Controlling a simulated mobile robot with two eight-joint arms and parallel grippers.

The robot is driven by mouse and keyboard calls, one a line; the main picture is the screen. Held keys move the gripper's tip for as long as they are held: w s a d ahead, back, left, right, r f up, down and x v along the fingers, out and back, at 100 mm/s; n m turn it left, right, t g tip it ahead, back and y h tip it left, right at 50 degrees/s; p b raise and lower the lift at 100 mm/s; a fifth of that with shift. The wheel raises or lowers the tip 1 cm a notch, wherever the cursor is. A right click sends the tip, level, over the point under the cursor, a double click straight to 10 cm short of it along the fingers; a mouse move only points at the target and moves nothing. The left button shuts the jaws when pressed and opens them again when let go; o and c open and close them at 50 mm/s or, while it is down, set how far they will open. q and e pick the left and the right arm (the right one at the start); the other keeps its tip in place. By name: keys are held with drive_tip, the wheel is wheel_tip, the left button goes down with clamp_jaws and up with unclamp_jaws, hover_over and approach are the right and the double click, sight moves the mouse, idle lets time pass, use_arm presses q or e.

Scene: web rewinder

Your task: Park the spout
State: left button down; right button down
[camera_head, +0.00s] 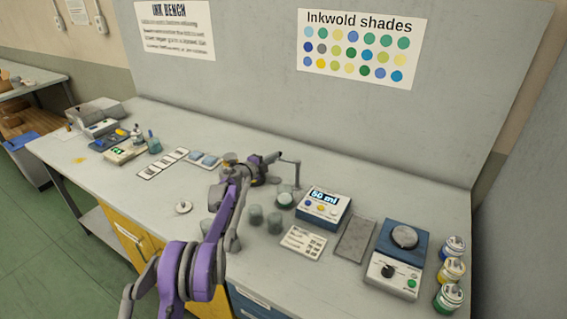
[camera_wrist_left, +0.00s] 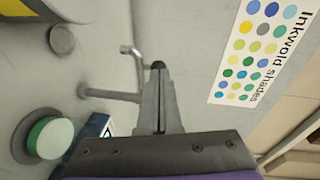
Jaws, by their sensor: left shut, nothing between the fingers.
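The spout (camera_head: 290,162) is a thin grey bent pipe on an upright post behind the dispenser (camera_head: 322,208), which shows "50 ml". In the left wrist view the spout (camera_wrist_left: 134,72) has a hooked end and lies just left of my fingers. My left gripper (camera_head: 278,156) is shut and empty, with its tips close to the spout; it also shows in the left wrist view (camera_wrist_left: 158,72). I cannot tell whether the fingers touch the pipe. My right gripper is not in view.
A grey mat (camera_head: 355,240), a blue scale (camera_head: 402,245) and ink jars (camera_head: 452,270) are to the right. The upright back panel (camera_head: 250,60) bounds the bench.

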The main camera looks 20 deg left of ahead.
use_arm(q)
drive_tip(key=shift+w+a+r, duration=0.1)
drive_tip(key=shift+w+a, duration=0.35)
drive_tip(key=shift+w, duration=0.3)
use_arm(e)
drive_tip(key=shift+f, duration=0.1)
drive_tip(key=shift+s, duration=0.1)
use_arm(q)
drive_tip(key=shift+d, duration=0.1)
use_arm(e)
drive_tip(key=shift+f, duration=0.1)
